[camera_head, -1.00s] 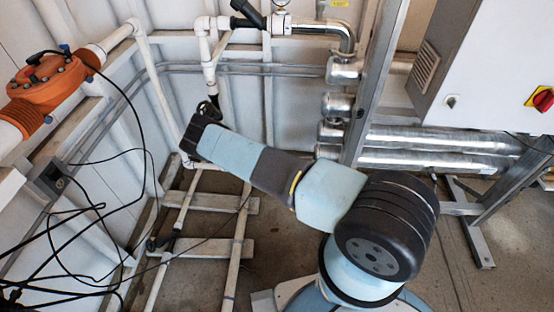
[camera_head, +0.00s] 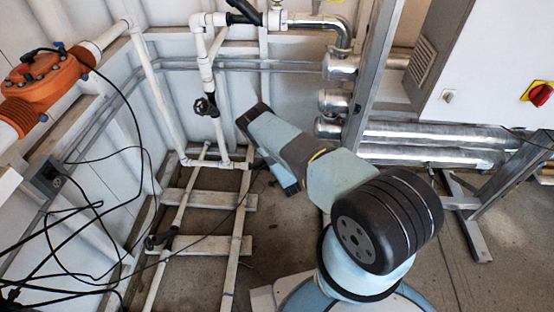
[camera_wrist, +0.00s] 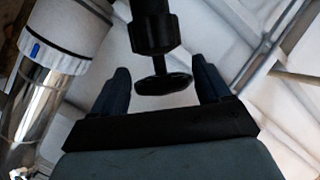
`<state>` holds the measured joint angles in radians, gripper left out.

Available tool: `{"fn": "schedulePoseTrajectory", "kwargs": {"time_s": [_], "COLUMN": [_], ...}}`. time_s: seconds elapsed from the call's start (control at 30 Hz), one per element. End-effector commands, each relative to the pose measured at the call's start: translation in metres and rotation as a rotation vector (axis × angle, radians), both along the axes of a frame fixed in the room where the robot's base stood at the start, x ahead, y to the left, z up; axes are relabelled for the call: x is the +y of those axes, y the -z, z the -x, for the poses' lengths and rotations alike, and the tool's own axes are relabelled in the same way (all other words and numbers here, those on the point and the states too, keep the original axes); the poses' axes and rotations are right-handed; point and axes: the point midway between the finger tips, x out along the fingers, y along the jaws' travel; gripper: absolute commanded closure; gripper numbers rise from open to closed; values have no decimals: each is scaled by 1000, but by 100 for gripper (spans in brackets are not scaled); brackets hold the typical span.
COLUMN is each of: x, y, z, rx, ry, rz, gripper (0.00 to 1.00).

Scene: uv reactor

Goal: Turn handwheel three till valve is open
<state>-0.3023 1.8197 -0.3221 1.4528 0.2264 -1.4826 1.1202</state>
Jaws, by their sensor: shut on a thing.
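In the wrist view a black handwheel (camera_wrist: 165,84) on a black valve stem (camera_wrist: 154,33) is between the two dark fingers of my gripper (camera_wrist: 162,82). The fingers stand on either side of its rim and my gripper is shut on it. In the head view my gripper is hidden behind my arm. A black handwheel (camera_head: 205,107) sits on the white vertical pipe (camera_head: 206,75) left of my arm, clear of it. No number shows on either wheel, and I cannot tell how far the valve is open.
Silver pipes (camera_head: 430,137) run at the back right, beside a white cabinet (camera_head: 490,65) with a red switch. An orange pump (camera_head: 42,78) and loose black cables (camera_head: 75,230) are at the left. In the wrist view a white-collared silver pipe (camera_wrist: 66,45) is close at the left.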

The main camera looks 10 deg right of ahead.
Motion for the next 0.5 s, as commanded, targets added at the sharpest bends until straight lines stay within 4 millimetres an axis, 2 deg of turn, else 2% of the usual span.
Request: {"fn": "schedulePoseTrajectory", "kwargs": {"time_s": [0.03,0.5], "x": [-8,-17], "y": [7,13], "z": [5,1], "rx": [-18,-311], "ry": [-22,-328], "rz": [13,108], "gripper": [54,54]}}
